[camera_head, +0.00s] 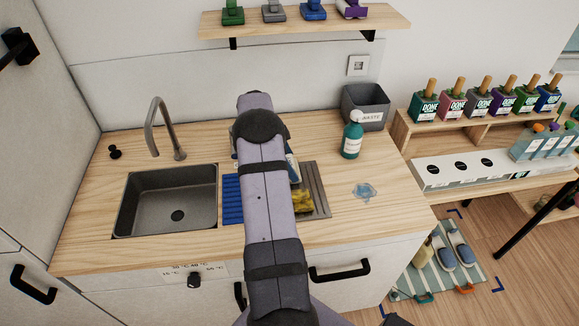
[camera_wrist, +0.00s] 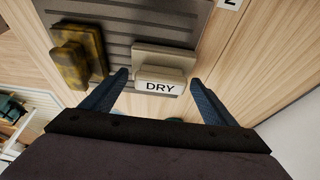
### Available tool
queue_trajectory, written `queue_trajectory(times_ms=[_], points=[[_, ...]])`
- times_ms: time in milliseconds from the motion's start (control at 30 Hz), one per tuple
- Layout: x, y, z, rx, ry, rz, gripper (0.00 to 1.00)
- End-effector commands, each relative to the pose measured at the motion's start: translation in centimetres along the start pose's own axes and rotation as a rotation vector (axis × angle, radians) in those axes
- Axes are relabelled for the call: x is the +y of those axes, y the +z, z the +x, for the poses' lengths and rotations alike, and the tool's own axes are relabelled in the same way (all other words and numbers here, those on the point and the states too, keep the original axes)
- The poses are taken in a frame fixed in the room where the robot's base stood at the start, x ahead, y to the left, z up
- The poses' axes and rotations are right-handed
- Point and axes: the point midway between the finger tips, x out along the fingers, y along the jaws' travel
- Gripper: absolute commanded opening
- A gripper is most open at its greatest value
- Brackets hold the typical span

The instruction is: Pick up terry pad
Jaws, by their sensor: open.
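In the wrist view, a beige-grey block (camera_wrist: 166,55) rests on the grey ribbed drainboard (camera_wrist: 135,17), with a white plate reading "DRY" (camera_wrist: 160,86) at its near side. A mottled yellow-brown pad with a raised grip (camera_wrist: 78,55) lies to its left. No label says which is the terry pad; the block may be it. My gripper (camera_wrist: 160,77) is open, its blue fingers either side of the "DRY" plate with nothing held. In the head view my arm hides the gripper and the block; the yellow-brown pad (camera_head: 302,202) shows beside the arm.
A sink (camera_head: 170,200) with a tap (camera_head: 165,130) is left of the drainboard. A green bottle (camera_head: 352,138), a grey waste bin (camera_head: 366,107) and a bluish puddle (camera_head: 364,191) are to the right. A wall shelf (camera_head: 300,22) with several coloured handled items hangs above.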

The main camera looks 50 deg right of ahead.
Motion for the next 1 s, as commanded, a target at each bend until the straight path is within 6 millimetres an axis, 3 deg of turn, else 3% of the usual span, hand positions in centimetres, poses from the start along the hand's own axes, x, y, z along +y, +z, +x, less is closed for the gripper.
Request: queue_trajectory(times_ms=[233,333,733,1000], points=[[0.0,0.0,0.1,0.000,-0.001,0.000,0.78],[0.0,0.0,0.1,0.000,-0.001,0.000,0.54],[-0.1,-0.2,-0.4,0.001,-0.003,0.002,0.54],[-0.2,-1.6,-3.7,0.000,-0.006,0.003,0.54]])
